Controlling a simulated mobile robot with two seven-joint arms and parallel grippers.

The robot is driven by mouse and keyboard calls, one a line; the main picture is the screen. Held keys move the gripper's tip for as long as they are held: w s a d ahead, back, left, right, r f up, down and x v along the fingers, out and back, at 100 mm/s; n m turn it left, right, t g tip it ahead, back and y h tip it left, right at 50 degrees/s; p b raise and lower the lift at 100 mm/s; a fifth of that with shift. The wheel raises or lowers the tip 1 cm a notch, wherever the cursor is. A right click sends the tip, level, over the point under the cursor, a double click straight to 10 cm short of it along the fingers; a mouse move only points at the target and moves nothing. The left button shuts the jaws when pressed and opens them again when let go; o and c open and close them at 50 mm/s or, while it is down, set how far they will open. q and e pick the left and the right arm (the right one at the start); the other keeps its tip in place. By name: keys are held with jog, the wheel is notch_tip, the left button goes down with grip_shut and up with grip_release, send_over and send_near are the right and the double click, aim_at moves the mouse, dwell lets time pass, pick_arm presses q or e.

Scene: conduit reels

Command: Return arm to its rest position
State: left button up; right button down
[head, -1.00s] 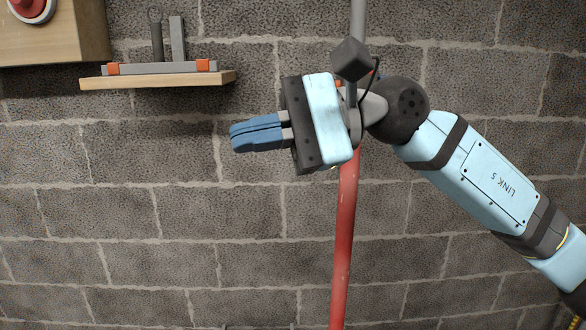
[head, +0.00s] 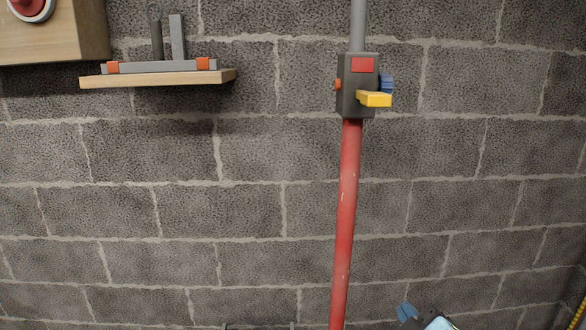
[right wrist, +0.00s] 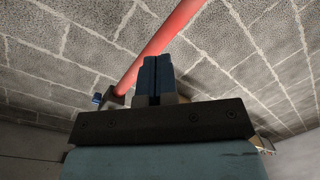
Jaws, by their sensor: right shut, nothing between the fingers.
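My right gripper (head: 405,311) shows only in part at the bottom edge of the head view, right of the red pipe (head: 346,220). Its blue fingers are together and empty, and most of the arm is out of the frame. In the right wrist view the two fingers (right wrist: 155,78) lie side by side in front of the red pipe (right wrist: 165,45), with the wall behind. I cannot tell from that view how far apart they and the pipe are. My left gripper does not show.
A dark box (head: 352,98) with a yellow lever (head: 374,99) sits on the pipe where grey meets red. A wooden shelf (head: 160,79) with tools and a wooden panel with a red button (head: 28,6) are on the block wall at upper left.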

jog(key=s+d+f+m+g, duration=0.35)
jog(key=s+f+g, duration=0.35)
jog(key=s+f, duration=0.4)
jog(key=s+d+f+m+g, duration=0.3)
jog(key=s+f+m+g, duration=0.25)
jog(key=s+f, duration=0.55)
jog(key=w+a+f+n+t+y+p, duration=0.1)
jog(key=w+a+f+t+y+p, duration=0.1)
jog(key=a+t+p, duration=0.4)
notch_tip(320, 180, down, 2)
jog(key=shift+w+a+f+t+p, duration=0.1)
jog(key=shift+w+a+t+p, duration=0.3)
jog(key=shift+w+p, duration=0.45)
jog(key=shift+s, duration=0.1)
jog(key=shift+d, duration=0.15)
